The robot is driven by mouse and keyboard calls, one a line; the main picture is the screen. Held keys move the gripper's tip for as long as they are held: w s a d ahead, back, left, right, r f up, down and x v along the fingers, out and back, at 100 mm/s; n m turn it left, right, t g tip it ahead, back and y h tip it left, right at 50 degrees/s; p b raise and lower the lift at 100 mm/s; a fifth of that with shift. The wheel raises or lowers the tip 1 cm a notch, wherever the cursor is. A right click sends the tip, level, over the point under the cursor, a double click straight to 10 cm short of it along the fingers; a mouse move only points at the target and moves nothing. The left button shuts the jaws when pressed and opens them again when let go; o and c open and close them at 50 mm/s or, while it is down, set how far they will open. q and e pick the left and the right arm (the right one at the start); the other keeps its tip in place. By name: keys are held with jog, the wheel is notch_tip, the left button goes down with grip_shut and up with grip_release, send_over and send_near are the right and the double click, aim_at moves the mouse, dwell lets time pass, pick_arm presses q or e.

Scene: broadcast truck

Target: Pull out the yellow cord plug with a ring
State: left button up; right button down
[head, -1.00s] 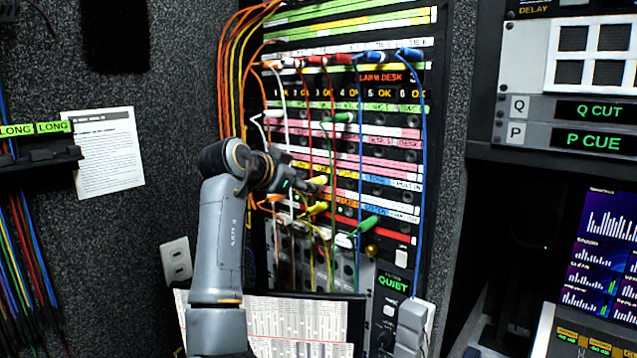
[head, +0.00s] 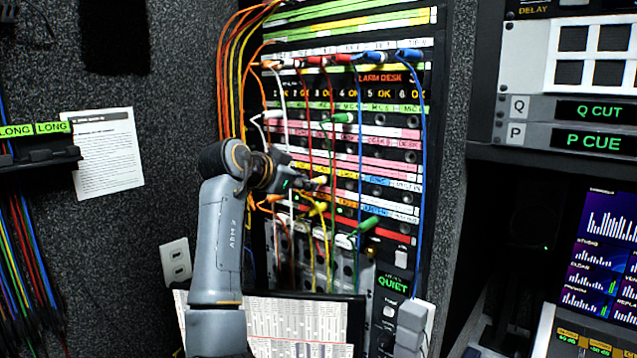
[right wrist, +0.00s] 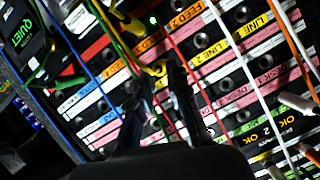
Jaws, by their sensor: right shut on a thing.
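My right gripper (head: 306,184) reaches the patch panel from the left in the head view. It is shut on a yellow plug (head: 320,180); in the right wrist view this plug (right wrist: 155,69) shows between the tips of the dark fingers (right wrist: 158,80). A second yellow plug (head: 318,208) sits just below it in the head view, and also shows in the right wrist view (right wrist: 130,24), with a yellow cord. I cannot make out a ring on either plug. I cannot tell whether the held plug is still seated. My left gripper is not in view.
The patch panel (head: 390,155) carries several other cords close by: red, green, white and blue. A green plug (head: 368,224) sits to the lower right and another green plug (head: 342,118) above. A printed chart (head: 300,318) lies below the panel.

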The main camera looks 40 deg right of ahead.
jog(key=shift+s+a, duration=0.15)
jog(key=shift+a, duration=1.35)
dwell(0.6)
jog(key=shift+a, duration=0.2)
jog(key=shift+s+a, duration=0.15)
jog(key=shift+a, duration=1.4)
jog(key=shift+s+a, duration=0.1)
jog(key=shift+a, duration=1.4)
